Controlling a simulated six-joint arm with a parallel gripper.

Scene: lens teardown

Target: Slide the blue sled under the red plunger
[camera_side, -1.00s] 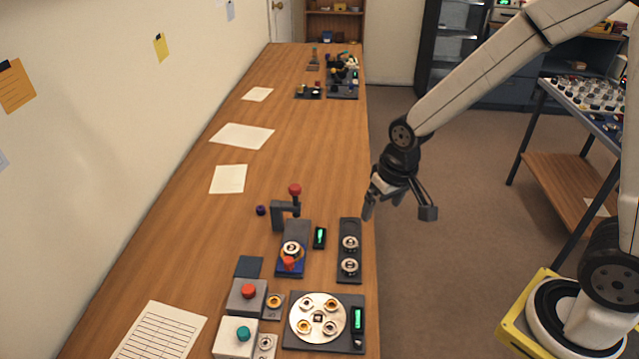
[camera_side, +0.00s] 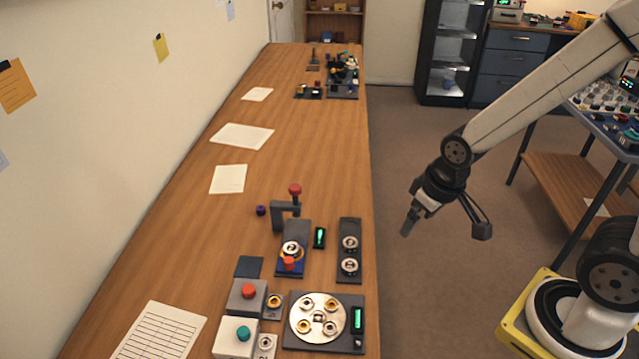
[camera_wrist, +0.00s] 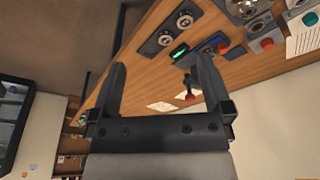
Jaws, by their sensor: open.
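The blue sled (camera_side: 291,271) sits at the near end of a dark grey track (camera_side: 295,234) in the side view. It carries a round metal part and a red knob (camera_side: 289,263). The red plunger (camera_side: 295,189) stands on a dark bracket (camera_side: 278,213) at the far end of the track, so the sled is short of it. My gripper (camera_side: 444,226) is open and empty, off the right edge of the bench and apart from the sled. In the wrist view its two fingers (camera_wrist: 162,72) are spread, with the red plunger (camera_wrist: 188,97) small beyond them.
A dark holder (camera_side: 349,258) with two round parts lies between the track and the bench's right edge. A small green display (camera_side: 320,237) stands beside the track. A red button box (camera_side: 247,294) and a round metal plate (camera_side: 318,336) are nearer.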

